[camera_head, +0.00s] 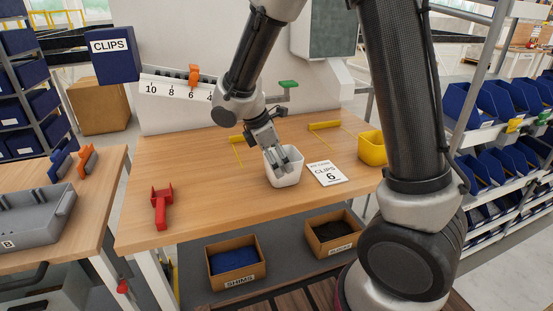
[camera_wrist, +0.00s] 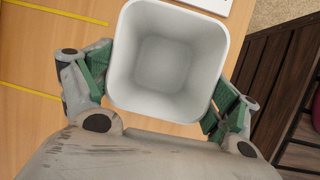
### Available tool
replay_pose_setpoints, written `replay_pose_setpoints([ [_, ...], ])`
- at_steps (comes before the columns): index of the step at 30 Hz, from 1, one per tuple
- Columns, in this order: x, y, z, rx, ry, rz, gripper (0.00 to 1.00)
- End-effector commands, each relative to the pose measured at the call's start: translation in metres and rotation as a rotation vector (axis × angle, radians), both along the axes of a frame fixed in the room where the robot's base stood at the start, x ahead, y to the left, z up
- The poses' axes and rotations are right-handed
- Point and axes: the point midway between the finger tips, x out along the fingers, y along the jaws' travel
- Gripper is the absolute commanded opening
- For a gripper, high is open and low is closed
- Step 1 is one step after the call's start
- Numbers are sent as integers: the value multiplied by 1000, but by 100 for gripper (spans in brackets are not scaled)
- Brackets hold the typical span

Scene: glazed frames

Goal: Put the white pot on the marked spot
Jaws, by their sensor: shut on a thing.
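The white pot (camera_head: 286,169) is a square, open-topped container at the middle of the wooden table. It looks empty from above in the wrist view (camera_wrist: 165,55). My gripper (camera_head: 284,160) is shut on the pot, with green finger pads on two opposite sides of it in the wrist view (camera_wrist: 160,92). I cannot tell whether the pot's base touches the table. Two yellow lines (camera_wrist: 30,91) also show at left in the wrist view.
A "CLIPS 6" card (camera_head: 327,174) lies right of the pot, with a yellow bin (camera_head: 372,148) beyond it. A numbered rail (camera_head: 175,88) with an orange slider is behind. The table's left half is mostly clear.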

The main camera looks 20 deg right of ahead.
Motion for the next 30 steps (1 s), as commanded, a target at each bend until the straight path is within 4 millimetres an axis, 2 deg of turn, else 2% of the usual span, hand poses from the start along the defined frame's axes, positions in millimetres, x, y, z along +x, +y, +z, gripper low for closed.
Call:
replay_pose_setpoints([
  [5,0,0,-3,-1,1,0,62],
  [6,0,0,-3,-1,1,-1,95],
  [7,0,0,-3,0,0,-1,100],
  [20,0,0,1,1,-1,0,100],
  [23,0,5,11,1,-3,0,100],
  [30,-4,26,60,3,-5,2,100],
])
